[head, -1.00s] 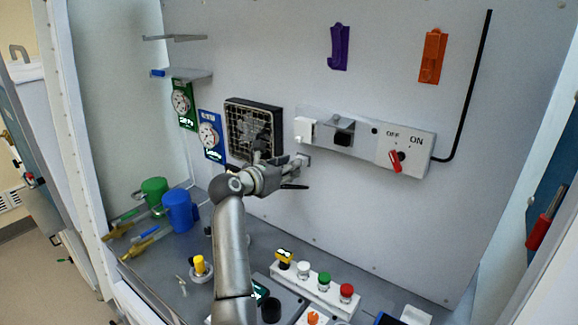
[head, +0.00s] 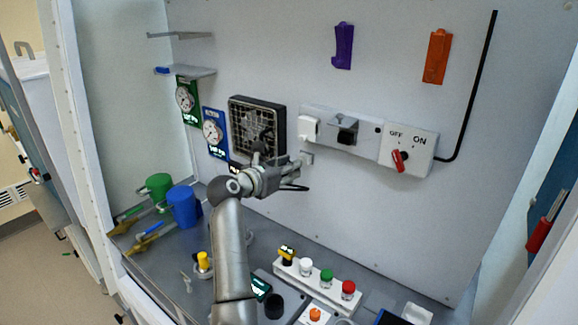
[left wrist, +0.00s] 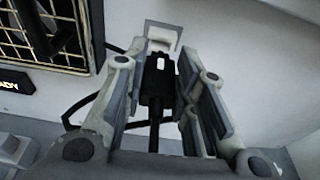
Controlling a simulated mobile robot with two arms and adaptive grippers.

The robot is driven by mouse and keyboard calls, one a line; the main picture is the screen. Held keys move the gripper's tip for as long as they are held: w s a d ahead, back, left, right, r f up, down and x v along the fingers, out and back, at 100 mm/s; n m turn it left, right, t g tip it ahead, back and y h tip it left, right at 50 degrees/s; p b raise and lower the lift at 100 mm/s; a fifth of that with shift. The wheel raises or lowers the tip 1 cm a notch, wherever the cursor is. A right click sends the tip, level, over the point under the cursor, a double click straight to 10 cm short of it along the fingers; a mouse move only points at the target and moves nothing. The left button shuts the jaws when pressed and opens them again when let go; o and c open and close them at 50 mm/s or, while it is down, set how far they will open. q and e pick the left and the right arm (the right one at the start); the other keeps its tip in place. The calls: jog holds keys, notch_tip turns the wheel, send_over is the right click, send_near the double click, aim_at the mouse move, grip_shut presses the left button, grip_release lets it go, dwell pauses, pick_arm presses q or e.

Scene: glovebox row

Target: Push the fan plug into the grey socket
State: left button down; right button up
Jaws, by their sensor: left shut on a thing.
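My left gripper (head: 297,174) is in front of the back wall, below and left of the socket panel (head: 365,149). In the left wrist view its fingers (left wrist: 160,88) are shut on the black fan plug (left wrist: 157,76), with a black cable trailing toward the palm. A pale block in a grey frame (left wrist: 162,35) lies just beyond the plug; I cannot tell whether they touch. In the head view the plug is mostly hidden by the fingers. The dark grey socket (head: 347,133) with a grey hood sits on the panel, apart from the gripper. My right gripper is out of view.
The fan (head: 257,126) hangs left of the panel, close behind my left wrist. A white block (head: 309,128) and a red OFF/ON knob (head: 399,160) are on the panel. A button strip (head: 316,288) stands on the bench below. The wall right of the gripper is clear.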

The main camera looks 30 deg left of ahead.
pick_arm(q)
jog(key=shift+f+p+v, duration=0.15)
jog(key=shift+p+v, duration=0.55)
jog(key=shift+v, duration=0.45)
jog(key=shift+f+p+v, duration=0.2)
jog(key=shift+p+v, duration=0.5)
jog(key=shift+v, duration=0.4)
